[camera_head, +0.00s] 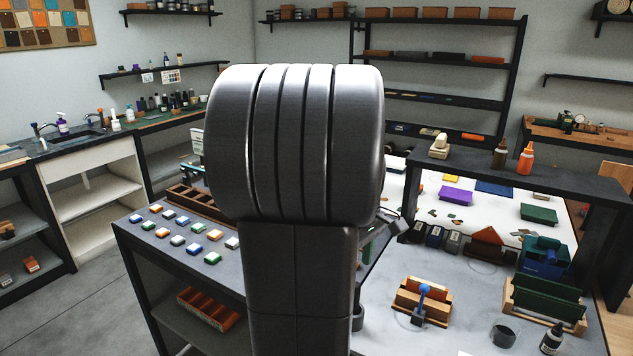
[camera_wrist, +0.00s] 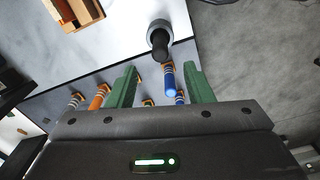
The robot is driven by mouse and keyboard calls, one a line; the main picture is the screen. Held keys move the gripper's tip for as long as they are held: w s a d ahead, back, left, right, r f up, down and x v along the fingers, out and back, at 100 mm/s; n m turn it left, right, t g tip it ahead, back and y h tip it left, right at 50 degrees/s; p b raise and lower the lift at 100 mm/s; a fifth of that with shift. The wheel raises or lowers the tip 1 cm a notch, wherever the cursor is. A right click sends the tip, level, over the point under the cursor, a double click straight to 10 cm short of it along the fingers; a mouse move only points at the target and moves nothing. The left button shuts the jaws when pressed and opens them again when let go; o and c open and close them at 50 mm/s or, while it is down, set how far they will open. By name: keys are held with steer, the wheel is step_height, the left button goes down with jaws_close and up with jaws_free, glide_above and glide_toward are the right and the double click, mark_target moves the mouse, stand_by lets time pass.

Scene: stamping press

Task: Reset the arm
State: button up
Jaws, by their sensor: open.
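My gripper (camera_wrist: 160,84) shows in the wrist view with its two green fingers spread apart. A blue bottle-like item (camera_wrist: 170,79) appears between the fingers in the picture, apparently beyond them; I see no contact. A round grey piece with a black end (camera_wrist: 159,39) stands just past the fingers.
The head view shows a table with several coloured blocks (camera_head: 196,249) at left. Orange items (camera_wrist: 99,97) stand left of the fingers. Grey floor (camera_wrist: 255,60) is clear.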

step_height(320, 180, down, 12)
steer(key=shift+r, duration=0.2)
steer(key=shift+r+p, duration=0.25)
steer(key=shift+p, duration=0.05)
steer(key=shift+a, duration=0.1)
